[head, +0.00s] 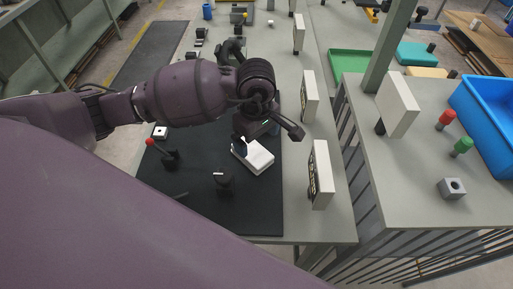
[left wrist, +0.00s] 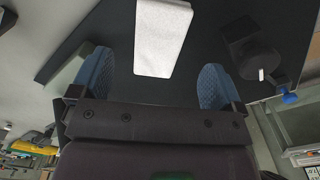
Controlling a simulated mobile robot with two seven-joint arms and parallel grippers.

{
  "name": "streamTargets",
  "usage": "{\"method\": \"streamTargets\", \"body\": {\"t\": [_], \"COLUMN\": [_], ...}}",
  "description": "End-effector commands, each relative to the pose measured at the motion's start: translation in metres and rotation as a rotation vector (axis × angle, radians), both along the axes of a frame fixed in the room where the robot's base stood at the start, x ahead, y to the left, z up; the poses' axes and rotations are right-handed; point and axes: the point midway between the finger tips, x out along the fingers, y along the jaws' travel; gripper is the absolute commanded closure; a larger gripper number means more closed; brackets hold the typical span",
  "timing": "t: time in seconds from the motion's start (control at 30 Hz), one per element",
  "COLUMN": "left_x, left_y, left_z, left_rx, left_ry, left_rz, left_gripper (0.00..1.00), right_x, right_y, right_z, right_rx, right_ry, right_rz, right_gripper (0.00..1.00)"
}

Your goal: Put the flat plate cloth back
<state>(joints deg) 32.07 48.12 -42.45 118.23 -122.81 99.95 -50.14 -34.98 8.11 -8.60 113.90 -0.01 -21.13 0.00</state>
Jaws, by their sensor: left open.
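The white folded cloth (head: 257,158) lies flat on a black mat (head: 205,215) on the workbench. My left gripper (head: 266,137) is just above and behind it, partly hiding its far edge. The cloth also shows in the left wrist view (left wrist: 162,38), between and ahead of the open blue-padded fingers (left wrist: 155,82). The gripper is open and holds nothing. I cannot tell the exact height of the fingers over the cloth. My right gripper is not in view.
A black block-like device (head: 223,183) stands on the mat in front of the cloth. A red-knobbed lever (head: 166,152) is to the left. Upright white panels (head: 320,174) line the bench's right side. A blue bin (head: 488,120) sits on the right-hand table.

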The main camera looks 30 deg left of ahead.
Motion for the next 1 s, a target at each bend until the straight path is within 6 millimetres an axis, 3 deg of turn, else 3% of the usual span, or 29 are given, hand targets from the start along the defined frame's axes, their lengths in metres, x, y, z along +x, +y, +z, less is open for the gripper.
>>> {"method": "streamTargets", "body": {"t": [0.1, 0.33, 1.0], "left_x": [0.001, 0.001, 0.000], "left_y": [0.000, 0.000, 0.000], "left_z": [0.021, 0.045, 0.049], "left_rx": [0.001, 0.000, 0.000], "left_ry": [-0.004, -0.002, 0.000], "left_rz": [-0.001, 0.000, 0.000], "left_gripper": [0.06, 0.06, 0.06], "right_x": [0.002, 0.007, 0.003], "right_y": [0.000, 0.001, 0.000], "right_z": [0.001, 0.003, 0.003], "right_rx": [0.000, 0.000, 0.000], "right_ry": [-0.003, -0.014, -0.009], "right_rz": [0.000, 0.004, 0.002], "right_gripper": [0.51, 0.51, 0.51]}}
